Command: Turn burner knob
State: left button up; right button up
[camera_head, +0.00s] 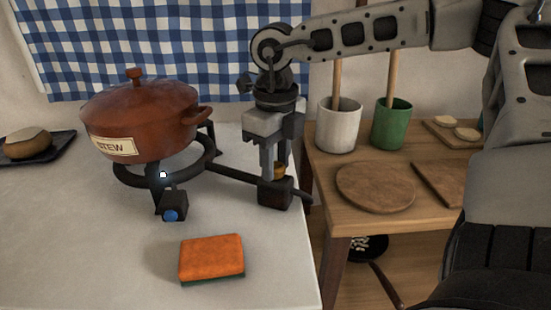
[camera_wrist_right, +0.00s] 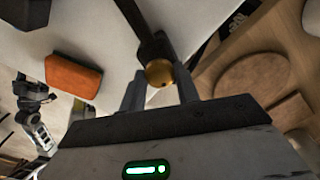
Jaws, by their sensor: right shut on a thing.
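A brass knob (camera_head: 280,170) sits on a dark block (camera_head: 275,194) at the end of the black burner's pipe (camera_head: 240,180). My right gripper (camera_head: 273,168) reaches down from above, its fingers shut on the brass knob. In the right wrist view the knob (camera_wrist_right: 159,72) shows between the two fingertips (camera_wrist_right: 160,88). The black ring burner (camera_head: 125,177) carries a brown lidded pot labelled STEW (camera_head: 150,115). A small black box with a blue button (camera_head: 170,214) is on the burner's front. Part of my left arm (camera_wrist_right: 38,125) shows small in the wrist view; its jaws are unclear.
An orange sponge (camera_head: 211,257) lies on the white counter (camera_head: 90,250) in front. A wooden side table (camera_head: 340,218) holds a white crock (camera_head: 339,125), a green crock (camera_head: 391,124) and round board (camera_head: 375,187). A dark tray (camera_head: 62,146) is far left.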

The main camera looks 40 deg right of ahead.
pick_arm(q)
jog(key=shift+f, duration=0.25)
pick_arm(e)
jog(key=shift+n, duration=0.3)
jog(key=shift+n+b, duration=0.3)
jog(key=shift+b, duration=0.1)
jog(key=n+b, duration=0.1)
jog(key=n, duration=0.3)
jog(key=shift+b, duration=0.4)
jog(key=n, duration=0.2)
jog(key=shift+n+b, duration=0.3)
jog(key=shift+n, duration=0.1)
jog(key=n, duration=0.2)
jog(key=shift+n, duration=0.3)
pick_arm(q)
jog(key=shift+f, duration=0.5)
pick_arm(e)
jog(key=shift+r+n, duration=0.1)
jog(key=shift+n, duration=1.4)
jog(key=o, duration=1)
jog(key=shift+c, duration=0.2)
